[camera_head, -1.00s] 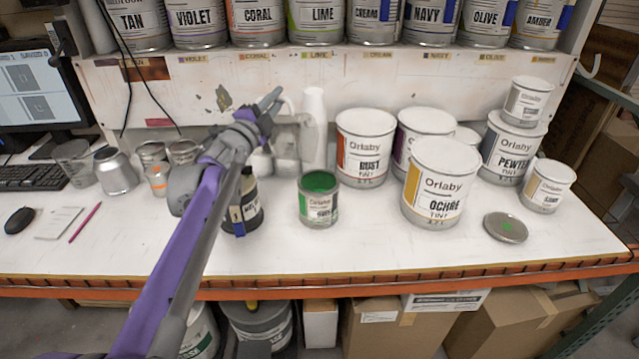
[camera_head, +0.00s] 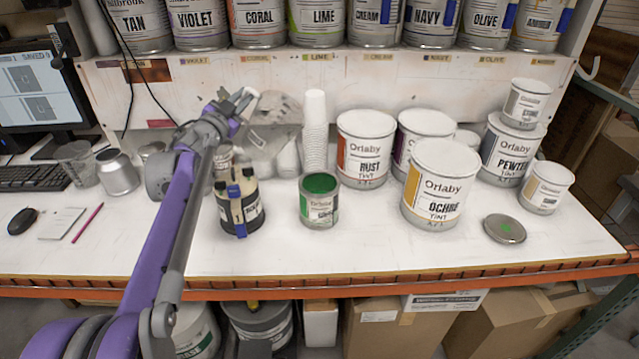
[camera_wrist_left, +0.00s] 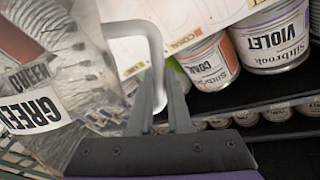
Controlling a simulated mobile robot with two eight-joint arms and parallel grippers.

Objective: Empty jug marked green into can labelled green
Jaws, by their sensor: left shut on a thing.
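The clear jug (camera_wrist_left: 70,105) carries a white label reading GREEN, upside down in the left wrist view. My left gripper (camera_wrist_left: 160,95) is shut on the jug's pale handle (camera_wrist_left: 152,45). In the head view my left gripper (camera_head: 245,97) and the see-through jug (camera_head: 277,122) are at the back of the bench, behind and left of the green can. The jug's outline is faint there, and its contents are hard to make out. The open green-banded can (camera_head: 320,212) stands upright with green in its mouth; its label is too blurred to read. My right gripper is out of view.
A dark container (camera_head: 240,210) with blue clips stands left of the can. Stacked white cups (camera_head: 315,130) are behind it, and rust (camera_head: 364,150) and ochre (camera_head: 438,185) cans to its right. A round lid (camera_head: 505,228) lies farther right. The front bench strip is clear.

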